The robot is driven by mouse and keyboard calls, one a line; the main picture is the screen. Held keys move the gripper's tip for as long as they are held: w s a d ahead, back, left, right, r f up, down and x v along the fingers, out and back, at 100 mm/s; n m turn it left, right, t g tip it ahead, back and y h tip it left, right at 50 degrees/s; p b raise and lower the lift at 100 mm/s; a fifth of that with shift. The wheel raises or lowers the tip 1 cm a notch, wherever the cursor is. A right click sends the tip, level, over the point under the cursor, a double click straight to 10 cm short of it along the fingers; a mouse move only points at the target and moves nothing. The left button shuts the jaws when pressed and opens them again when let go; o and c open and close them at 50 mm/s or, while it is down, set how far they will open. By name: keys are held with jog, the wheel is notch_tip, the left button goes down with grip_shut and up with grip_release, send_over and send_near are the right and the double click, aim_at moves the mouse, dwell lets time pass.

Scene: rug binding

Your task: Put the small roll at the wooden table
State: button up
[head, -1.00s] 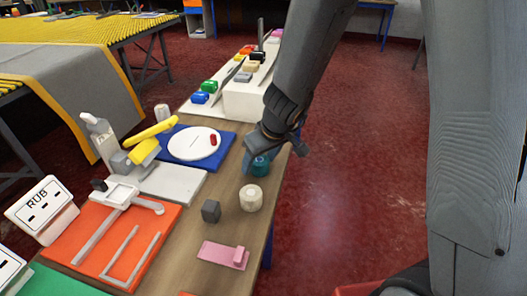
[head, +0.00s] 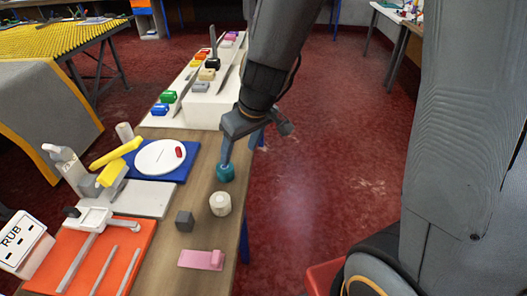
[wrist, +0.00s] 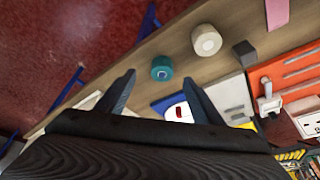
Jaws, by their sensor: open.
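A small teal roll (head: 225,173) stands on the wooden table (head: 205,262) near its right edge. A cream roll (head: 220,204) stands just in front of it. In the wrist view the teal roll (wrist: 161,69) appears between the fingertips of my gripper (wrist: 158,77), and the cream roll (wrist: 206,40) is beyond, to the right. My gripper (head: 226,158) is open and empty, pointing down over the teal roll. In the head view a finger overlaps the roll's top; I cannot tell whether they touch.
A grey cube (head: 184,221) and a pink piece (head: 201,260) lie in front of the rolls. A blue mat (head: 181,172) with a white disc (head: 158,157) is left of them. A white stepped rack (head: 205,105) with coloured blocks stands behind. Red floor is open to the right.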

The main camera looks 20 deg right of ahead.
jog(key=s+d+m+g+h, duration=0.1)
jog(key=s+d+m+h, duration=0.1)
jog(key=s+d+m, duration=0.3)
jog(key=s+d+r, duration=0.1)
jog(key=s+d, duration=0.3)
jog(key=d, duration=0.1)
jog(key=shift+s+d+g, duration=0.3)
jog(key=shift+d+g, duration=0.05)
jog(key=shift+g, duration=0.05)
jog(key=shift+f, duration=0.1)
jog(key=shift+f+b, duration=0.5)
